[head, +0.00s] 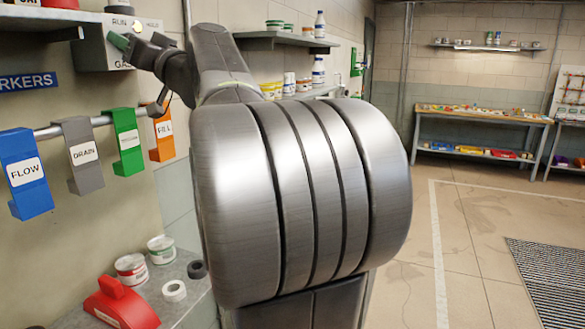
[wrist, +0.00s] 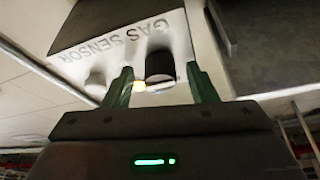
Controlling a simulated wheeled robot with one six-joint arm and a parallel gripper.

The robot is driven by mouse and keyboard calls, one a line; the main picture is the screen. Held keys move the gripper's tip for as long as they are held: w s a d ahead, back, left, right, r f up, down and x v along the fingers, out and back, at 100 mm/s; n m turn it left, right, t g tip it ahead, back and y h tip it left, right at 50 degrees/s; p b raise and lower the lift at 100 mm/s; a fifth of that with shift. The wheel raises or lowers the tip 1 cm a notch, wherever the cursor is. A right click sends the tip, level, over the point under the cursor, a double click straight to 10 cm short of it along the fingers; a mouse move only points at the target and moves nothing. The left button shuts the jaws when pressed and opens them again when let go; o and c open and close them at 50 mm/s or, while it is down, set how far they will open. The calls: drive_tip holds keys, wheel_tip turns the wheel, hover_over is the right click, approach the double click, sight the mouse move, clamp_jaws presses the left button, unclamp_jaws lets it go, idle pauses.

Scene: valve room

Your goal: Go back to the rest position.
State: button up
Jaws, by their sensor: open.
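My gripper (head: 118,42) is raised at the upper left of the head view, close to a light grey box (head: 92,52) on the wall. The wrist view shows my gripper (wrist: 162,74) with its two green fingers apart. The box reads GAS SENSOR in the wrist view (wrist: 85,38). A dark round knob (wrist: 160,58) on it appears between the fingertips, with nothing visibly gripped. Whether the fingers touch the knob cannot be told.
Blue FLOW (head: 27,190), grey DRAIN (head: 82,170), green (head: 127,155) and orange FILL (head: 163,150) markers hang on a rail below the box. A shelf (head: 285,39) is behind my arm. A bench below holds a red object (head: 120,305) and cans. The floor (head: 475,225) at right is mostly clear.

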drive_tip(key=shift+w+n+g+y+p, duration=0.1)
drive_tip(key=shift+n+g+y+p, duration=0.4)
drive_tip(key=shift+n, duration=1.3)
drive_tip(key=shift+g, duration=0.4)
